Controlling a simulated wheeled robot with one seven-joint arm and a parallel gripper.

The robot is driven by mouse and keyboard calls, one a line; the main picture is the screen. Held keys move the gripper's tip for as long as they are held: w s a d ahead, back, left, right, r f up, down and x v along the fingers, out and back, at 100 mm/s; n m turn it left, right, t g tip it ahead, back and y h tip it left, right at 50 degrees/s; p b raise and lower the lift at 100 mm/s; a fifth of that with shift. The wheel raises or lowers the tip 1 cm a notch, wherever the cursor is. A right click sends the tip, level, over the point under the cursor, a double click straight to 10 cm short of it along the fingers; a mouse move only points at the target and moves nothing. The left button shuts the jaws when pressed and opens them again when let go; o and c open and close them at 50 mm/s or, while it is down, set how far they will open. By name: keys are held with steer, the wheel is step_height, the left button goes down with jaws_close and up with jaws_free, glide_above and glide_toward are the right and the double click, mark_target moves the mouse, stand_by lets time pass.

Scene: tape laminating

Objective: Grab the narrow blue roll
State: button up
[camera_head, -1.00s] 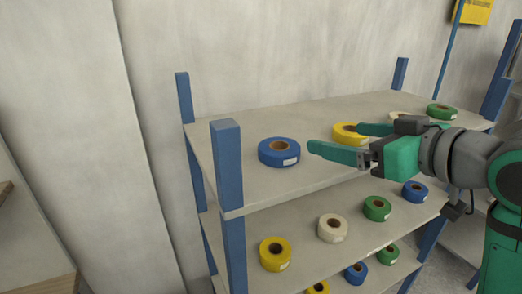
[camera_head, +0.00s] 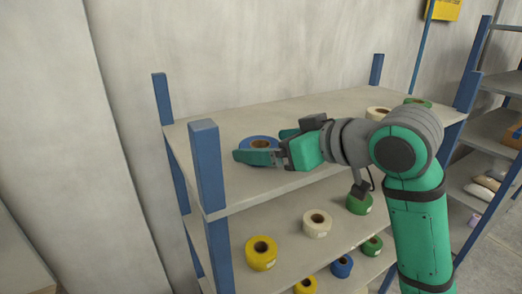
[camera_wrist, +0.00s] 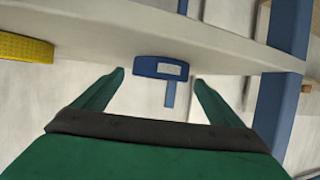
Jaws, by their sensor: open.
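A blue roll (camera_head: 262,139) with a brown core and a white label lies flat on the top shelf, at its left part. My gripper (camera_head: 259,146) is open and empty at shelf height, pointing left, and partly covers the roll in the head view. In the wrist view the blue roll (camera_wrist: 148,68) is straight ahead, in line with the gap between my two green fingers (camera_wrist: 158,77). Another blue roll (camera_head: 342,266) lies on the bottom shelf.
The top shelf (camera_head: 230,110) also bears a white roll (camera_head: 377,113) and a green roll (camera_head: 417,102). A yellow roll (camera_wrist: 25,48) shows at left in the wrist view. Blue posts (camera_head: 207,165) stand at the corners. Yellow (camera_head: 261,252), white (camera_head: 317,222) and green rolls lie below.

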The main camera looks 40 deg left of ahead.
mark_target(256, 141)
steer(key=shift+x, duration=1.4)
steer(key=c, duration=1.2)
steer(key=shift+o, duration=0.2)
steer(key=shift+s+r, duration=0.1)
